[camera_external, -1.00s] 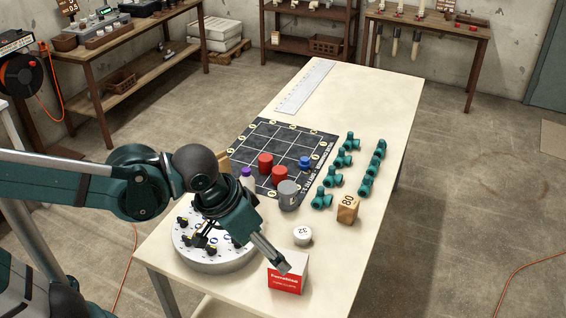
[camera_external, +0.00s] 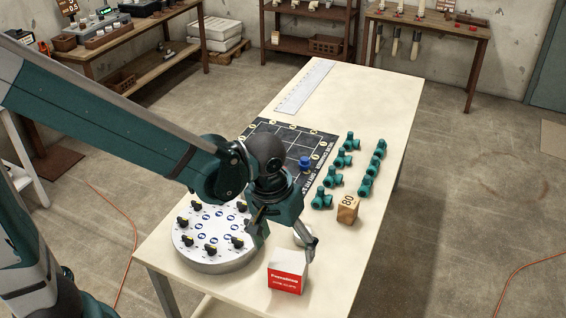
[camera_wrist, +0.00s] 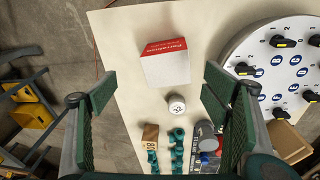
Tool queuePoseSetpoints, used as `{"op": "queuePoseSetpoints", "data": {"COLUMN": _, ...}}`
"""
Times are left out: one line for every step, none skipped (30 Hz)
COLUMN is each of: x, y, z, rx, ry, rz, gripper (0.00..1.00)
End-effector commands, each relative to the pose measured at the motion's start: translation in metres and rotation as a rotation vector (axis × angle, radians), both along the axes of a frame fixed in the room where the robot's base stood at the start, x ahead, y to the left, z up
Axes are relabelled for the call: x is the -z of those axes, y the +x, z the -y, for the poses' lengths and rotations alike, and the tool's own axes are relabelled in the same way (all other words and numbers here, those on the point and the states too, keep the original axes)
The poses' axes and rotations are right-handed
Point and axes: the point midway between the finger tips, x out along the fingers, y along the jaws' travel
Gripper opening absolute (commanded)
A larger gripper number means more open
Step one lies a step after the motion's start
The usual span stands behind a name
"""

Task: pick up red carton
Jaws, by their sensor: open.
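The red carton (camera_external: 287,272), red at the front with a white top, stands near the front right corner of the table. In the wrist view the carton (camera_wrist: 167,63) lies ahead of the fingertips, between their lines and left of centre. My gripper (camera_external: 280,248) is open and empty, above the table just behind and above the carton. In the wrist view my gripper (camera_wrist: 158,88) has its two fingers wide apart, with nothing held. The carton is apart from both fingers in the wrist view.
A round white dial plate (camera_external: 215,240) with black knobs stands left of the carton. A white round piece (camera_wrist: 177,104) sits close behind the carton. A wooden block (camera_external: 348,209) marked 80 and several teal pipe fittings (camera_external: 333,178) stand farther back. The table edge is close to the carton.

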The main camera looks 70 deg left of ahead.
Motion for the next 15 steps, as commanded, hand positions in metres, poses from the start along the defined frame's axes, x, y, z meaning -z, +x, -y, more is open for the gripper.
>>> {"op": "queuePoseSetpoints", "data": {"x": 0.003, "y": 0.003, "z": -0.002, "rx": -0.018, "ry": -0.004, "rz": -0.013, "gripper": 0.75}}
{"op": "queuePoseSetpoints", "data": {"x": 0.005, "y": 0.005, "z": -0.004, "rx": -0.03, "ry": -0.006, "rz": -0.02, "gripper": 0.75}}
{"op": "queuePoseSetpoints", "data": {"x": 0.009, "y": 0.007, "z": -0.005, "rx": -0.044, "ry": -0.009, "rz": -0.03, "gripper": 0.75}}
{"op": "queuePoseSetpoints", "data": {"x": 0.011, "y": 0.008, "z": -0.007, "rx": -0.057, "ry": -0.011, "rz": -0.037, "gripper": 0.75}}
{"op": "queuePoseSetpoints", "data": {"x": 0.014, "y": 0.009, "z": -0.008, "rx": -0.068, "ry": -0.013, "rz": -0.045, "gripper": 0.75}}
{"op": "queuePoseSetpoints", "data": {"x": 0.018, "y": 0.011, "z": -0.01, "rx": -0.083, "ry": -0.016, "rz": -0.055, "gripper": 0.75}}
{"op": "queuePoseSetpoints", "data": {"x": 0.02, "y": 0.012, "z": -0.011, "rx": -0.095, "ry": -0.018, "rz": -0.063, "gripper": 0.75}}
{"op": "queuePoseSetpoints", "data": {"x": 0.023, "y": 0.013, "z": -0.012, "rx": -0.105, "ry": -0.02, "rz": -0.071, "gripper": 0.75}}
{"op": "queuePoseSetpoints", "data": {"x": 0.027, "y": 0.015, "z": -0.014, "rx": -0.121, "ry": -0.021, "rz": -0.081, "gripper": 0.75}}
{"op": "queuePoseSetpoints", "data": {"x": 0.03, "y": 0.016, "z": -0.015, "rx": -0.133, "ry": -0.024, "rz": -0.088, "gripper": 0.75}}
{"op": "queuePoseSetpoints", "data": {"x": 0.033, "y": 0.017, "z": -0.016, "rx": -0.143, "ry": -0.025, "rz": -0.095, "gripper": 0.75}}
{"op": "queuePoseSetpoints", "data": {"x": 0.037, "y": 0.017, "z": -0.018, "rx": -0.156, "ry": -0.028, "rz": -0.105, "gripper": 0.75}}
{"op": "queuePoseSetpoints", "data": {"x": 0.039, "y": 0.018, "z": -0.019, "rx": -0.166, "ry": -0.028, "rz": -0.111, "gripper": 0.75}}
{"op": "queuePoseSetpoints", "data": {"x": 0.042, "y": 0.019, "z": -0.02, "rx": -0.176, "ry": -0.03, "rz": -0.117, "gripper": 0.75}}
{"op": "queuePoseSetpoints", "data": {"x": 0.045, "y": 0.019, "z": -0.021, "rx": -0.186, "ry": -0.032, "rz": -0.124, "gripper": 0.75}}
